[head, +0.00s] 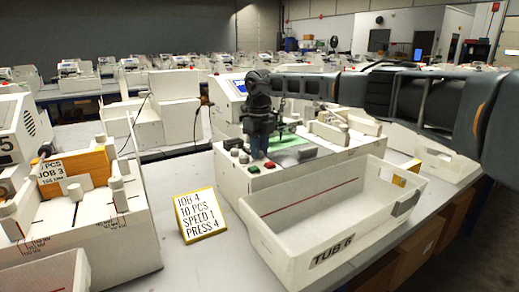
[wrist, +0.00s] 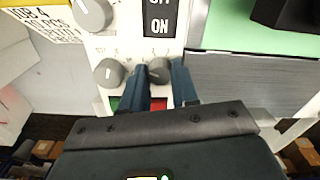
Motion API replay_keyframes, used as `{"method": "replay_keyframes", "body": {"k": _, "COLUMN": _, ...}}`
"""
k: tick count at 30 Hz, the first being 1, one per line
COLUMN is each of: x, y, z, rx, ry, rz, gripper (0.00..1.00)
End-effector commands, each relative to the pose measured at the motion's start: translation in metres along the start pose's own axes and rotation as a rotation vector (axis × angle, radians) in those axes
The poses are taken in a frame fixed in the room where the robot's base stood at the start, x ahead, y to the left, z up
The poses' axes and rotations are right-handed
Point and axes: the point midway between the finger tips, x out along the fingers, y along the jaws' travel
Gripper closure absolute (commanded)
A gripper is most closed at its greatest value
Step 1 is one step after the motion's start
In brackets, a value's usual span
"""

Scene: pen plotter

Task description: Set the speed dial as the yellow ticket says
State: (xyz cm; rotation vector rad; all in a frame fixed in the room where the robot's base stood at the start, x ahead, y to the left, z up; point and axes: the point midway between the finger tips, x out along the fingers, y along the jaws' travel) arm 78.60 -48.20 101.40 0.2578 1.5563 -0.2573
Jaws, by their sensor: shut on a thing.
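The yellow ticket (head: 202,216) stands on the table in front of the machine and reads JOB 4, 10 PCS, SPEED 1, PRESS 4. Part of it shows at the top left of the wrist view (wrist: 44,22). My gripper (head: 260,153) points down over the machine's control panel. In the wrist view my gripper (wrist: 159,84) is shut on a small grey dial (wrist: 158,68), one finger on each side. A second small grey dial (wrist: 108,73) sits left of it. The held dial's label and setting are too hidden to read.
A larger grey knob (wrist: 92,13) and an ON/OFF switch (wrist: 160,18) are close by on the panel. A red button (head: 253,169) and a green button (head: 270,165) sit at its front edge. An empty white tub marked TUB 6 (head: 330,240) stands in front.

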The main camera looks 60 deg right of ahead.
Motion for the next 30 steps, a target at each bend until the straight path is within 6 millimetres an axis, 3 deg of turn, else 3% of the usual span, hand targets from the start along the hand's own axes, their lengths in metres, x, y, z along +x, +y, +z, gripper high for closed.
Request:
{"method": "replay_keyframes", "body": {"k": 15, "x": -0.0017, "y": -0.0003, "z": 0.0013, "rx": -0.019, "ry": -0.006, "rz": -0.001, "gripper": 1.00}}
{"method": "replay_keyframes", "body": {"k": 16, "x": -0.0017, "y": -0.0003, "z": 0.0013, "rx": -0.019, "ry": -0.005, "rz": -0.001, "gripper": 0.68}}
{"method": "replay_keyframes", "body": {"k": 23, "x": -0.0009, "y": -0.0001, "z": 0.0008, "rx": -0.018, "ry": -0.003, "rz": -0.001, "gripper": 0.46}}
{"method": "replay_keyframes", "body": {"k": 30, "x": -0.0010, "y": -0.0001, "z": 0.0005, "rx": -0.018, "ry": -0.002, "rz": 0.000, "gripper": 0.46}}
